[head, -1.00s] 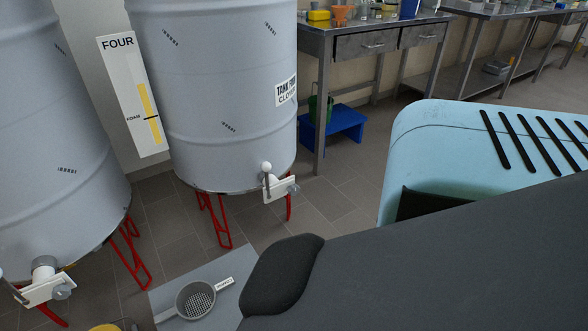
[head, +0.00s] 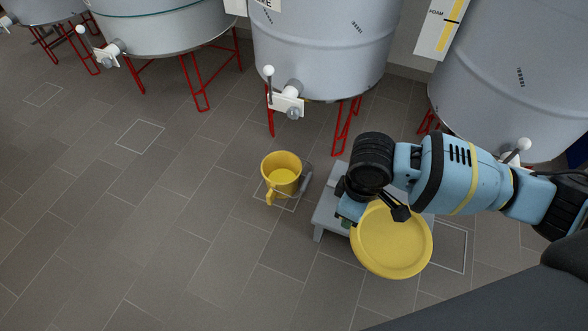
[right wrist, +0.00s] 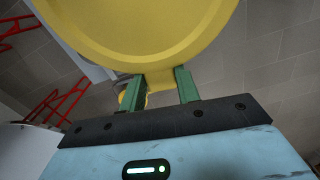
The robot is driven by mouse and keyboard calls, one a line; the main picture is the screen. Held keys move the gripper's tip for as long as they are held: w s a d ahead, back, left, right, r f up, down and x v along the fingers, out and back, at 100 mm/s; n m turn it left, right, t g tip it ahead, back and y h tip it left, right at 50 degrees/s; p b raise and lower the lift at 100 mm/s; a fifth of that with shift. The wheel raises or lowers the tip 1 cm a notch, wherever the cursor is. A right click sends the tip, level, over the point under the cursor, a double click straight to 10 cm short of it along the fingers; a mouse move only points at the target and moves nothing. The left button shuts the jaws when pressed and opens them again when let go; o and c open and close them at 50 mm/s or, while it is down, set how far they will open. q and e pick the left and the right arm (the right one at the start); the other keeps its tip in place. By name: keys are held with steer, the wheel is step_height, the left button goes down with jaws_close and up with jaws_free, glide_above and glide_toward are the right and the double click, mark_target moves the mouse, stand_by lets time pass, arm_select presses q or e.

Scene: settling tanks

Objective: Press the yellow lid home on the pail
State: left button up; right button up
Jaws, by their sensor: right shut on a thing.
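The yellow lid (head: 392,238) is a round disc with a raised rim, in the lower right of the head view. My right gripper (head: 352,212) is shut on its edge and holds it out over the grey low stand. In the right wrist view the lid (right wrist: 140,30) fills the top, with its edge between the green fingers of the gripper (right wrist: 160,88). An open yellow vessel with a side handle (head: 282,172) stands on the floor left of the lid, apart from it. I cannot tell whether it is the pail; no other pail shows. My left gripper is out of view.
The grey low stand (head: 328,213) is partly hidden by the lid and gripper. Grey tanks (head: 320,50) on red legs, with protruding taps (head: 290,106), line the back. The tiled floor at the left and front is clear.

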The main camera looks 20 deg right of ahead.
step_height(320, 180, up, 19)
steer(key=d+m, duration=0.1)
steer(key=m, duration=0.7)
steer(key=shift+s+m, duration=0.4)
steer(key=shift+s, duration=0.05)
steer(key=shift+w+d+f, duration=0.1)
